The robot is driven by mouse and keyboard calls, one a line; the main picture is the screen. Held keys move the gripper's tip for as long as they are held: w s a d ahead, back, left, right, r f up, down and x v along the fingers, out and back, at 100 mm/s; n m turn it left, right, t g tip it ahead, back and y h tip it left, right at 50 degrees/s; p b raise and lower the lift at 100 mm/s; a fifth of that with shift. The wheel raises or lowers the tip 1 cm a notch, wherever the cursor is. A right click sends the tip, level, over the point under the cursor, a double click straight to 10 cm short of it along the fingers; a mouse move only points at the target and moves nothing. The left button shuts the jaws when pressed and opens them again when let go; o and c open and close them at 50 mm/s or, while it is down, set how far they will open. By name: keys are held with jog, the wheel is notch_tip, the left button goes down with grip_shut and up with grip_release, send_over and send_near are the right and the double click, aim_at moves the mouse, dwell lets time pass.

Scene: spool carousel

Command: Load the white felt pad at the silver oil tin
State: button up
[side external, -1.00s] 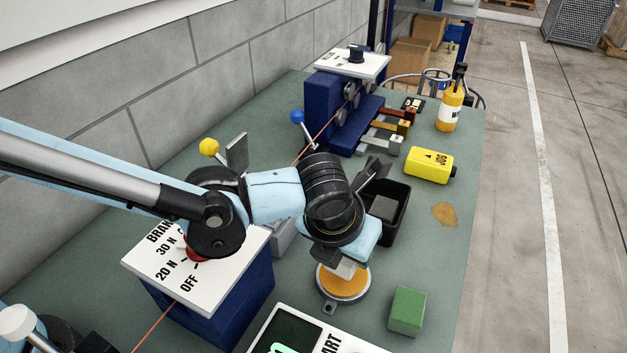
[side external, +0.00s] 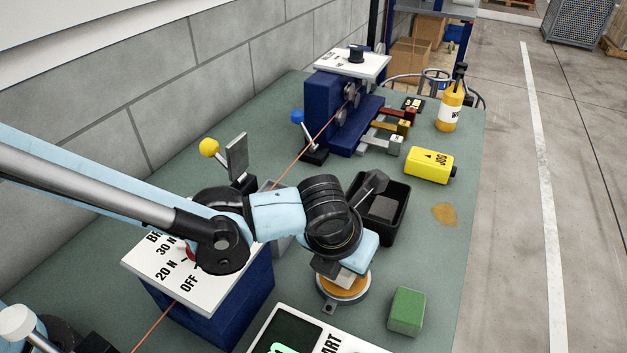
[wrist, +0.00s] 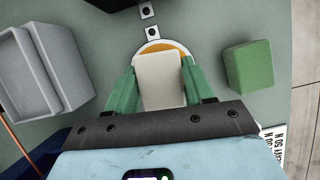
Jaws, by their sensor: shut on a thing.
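The silver oil tin (side external: 329,305) is a low round tin with amber oil in it, standing on the green bench. The white felt pad (wrist: 160,80) is a pale block held between my gripper's two fingers. My gripper (wrist: 160,92) is shut on the pad, directly over the tin. In the side view the pad (side external: 347,278) shows low over the amber oil; my wrist hides part of it and of the tin. I cannot tell whether the pad touches the oil. In the wrist view the tin's rim and oil (wrist: 165,46) show just beyond the pad.
A green block (side external: 406,311) stands right of the tin. A black bin (side external: 396,225) with a grey block inside is behind. A grey open box (wrist: 45,75) and the brake box (side external: 215,308) are left. An orange line (side external: 312,147) crosses the bench. An amber spill (side external: 445,214) lies right.

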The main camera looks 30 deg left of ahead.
jog(key=shift+f, duration=0.6)
dwell(1.4)
jog(key=shift+r, duration=0.1)
jog(key=shift+r, duration=3.45)
